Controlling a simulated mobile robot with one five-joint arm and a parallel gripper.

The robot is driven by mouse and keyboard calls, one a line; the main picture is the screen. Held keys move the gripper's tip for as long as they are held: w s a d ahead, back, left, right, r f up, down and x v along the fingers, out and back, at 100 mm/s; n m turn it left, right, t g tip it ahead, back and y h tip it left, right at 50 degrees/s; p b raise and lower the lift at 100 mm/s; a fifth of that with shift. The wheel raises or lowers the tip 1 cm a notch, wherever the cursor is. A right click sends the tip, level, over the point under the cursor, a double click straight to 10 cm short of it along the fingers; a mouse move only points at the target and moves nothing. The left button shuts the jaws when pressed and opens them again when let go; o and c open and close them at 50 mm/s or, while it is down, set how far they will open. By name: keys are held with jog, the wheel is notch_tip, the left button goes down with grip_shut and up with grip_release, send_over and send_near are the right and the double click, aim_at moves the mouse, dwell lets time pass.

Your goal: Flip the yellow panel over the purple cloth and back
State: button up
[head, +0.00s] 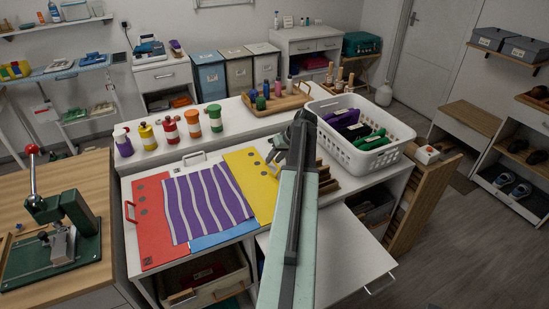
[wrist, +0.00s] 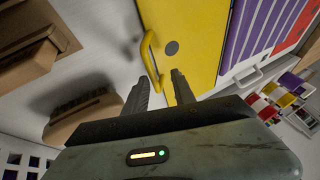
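The yellow panel (head: 249,177) lies flat on the white worktop, right of the purple cloth with white stripes (head: 207,202). Red (head: 150,228) and blue (head: 226,237) panels show around the cloth. In the wrist view the yellow panel (wrist: 190,35) has a yellow loop handle (wrist: 149,58) on its edge. My gripper (wrist: 163,76) is open, its fingertips apart near the handle's lower end. I cannot tell whether they touch it. The purple cloth (wrist: 248,30) lies beyond the panel.
A white basket (head: 360,157) with purple and green items stands right of my arm. A wooden tray (head: 280,103) with bottles is behind, and several coloured jars (head: 193,124) stand at the back left.

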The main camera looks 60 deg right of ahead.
jog(key=p+v, duration=0.5)
jog(key=v, duration=0.1)
jog(key=shift+s+r, duration=0.2)
jog(key=shift+r, duration=0.1)
